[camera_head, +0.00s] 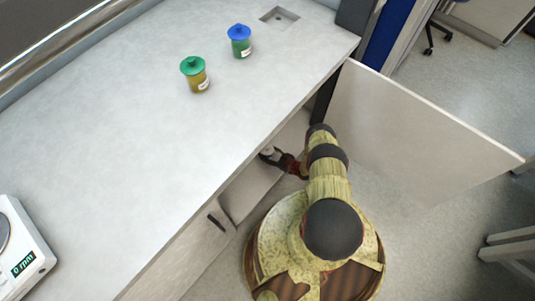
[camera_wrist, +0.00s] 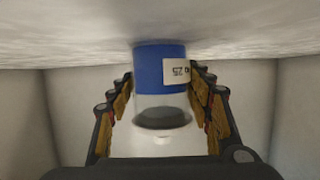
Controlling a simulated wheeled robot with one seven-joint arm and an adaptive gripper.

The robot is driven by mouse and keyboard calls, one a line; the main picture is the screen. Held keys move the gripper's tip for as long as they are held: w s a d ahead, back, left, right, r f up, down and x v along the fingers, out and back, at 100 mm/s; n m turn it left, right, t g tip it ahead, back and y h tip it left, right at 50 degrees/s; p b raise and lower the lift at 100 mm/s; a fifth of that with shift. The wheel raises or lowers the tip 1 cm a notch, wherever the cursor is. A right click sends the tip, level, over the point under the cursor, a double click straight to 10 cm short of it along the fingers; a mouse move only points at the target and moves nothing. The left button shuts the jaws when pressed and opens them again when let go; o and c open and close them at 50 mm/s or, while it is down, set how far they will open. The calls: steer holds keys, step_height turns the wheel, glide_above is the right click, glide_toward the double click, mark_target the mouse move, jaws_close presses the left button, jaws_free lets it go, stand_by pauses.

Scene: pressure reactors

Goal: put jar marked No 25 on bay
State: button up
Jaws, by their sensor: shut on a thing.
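My gripper (camera_head: 273,156) reaches into the open cabinet below the counter. In the wrist view its two fingers stand either side of a jar (camera_wrist: 160,68) and are shut on it. The jar has a blue part, a clear part and a white label (camera_wrist: 177,71); the label's marking is too blurred to read surely. The jar is close to a pale surface at the top of that view; I cannot tell whether they touch. A square recess (camera_head: 280,18), which may be the bay, is at the counter's far end, with nothing in it.
A green-lidded jar with yellow contents (camera_head: 195,76) and a blue-lidded jar with green contents (camera_head: 240,43) stand on the counter (camera_head: 120,130). A device reading 0 rpm (camera_head: 24,260) is at left. The open cabinet door (camera_head: 410,130) stands right of my arm. Much of the counter is clear.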

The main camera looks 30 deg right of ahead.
steer(key=shift+w, duration=0.1)
steer(key=o, duration=1.4)
steer(key=shift+d+r, duration=0.1)
steer(key=shift+r, duration=0.1)
steer(key=p+v, duration=0.3)
steer(key=v, duration=0.8)
steer(key=shift+s+p, duration=0.25)
steer(key=shift+p, duration=0.05)
steer(key=shift+s+d+r, duration=0.1)
steer(key=shift+s, duration=0.15)
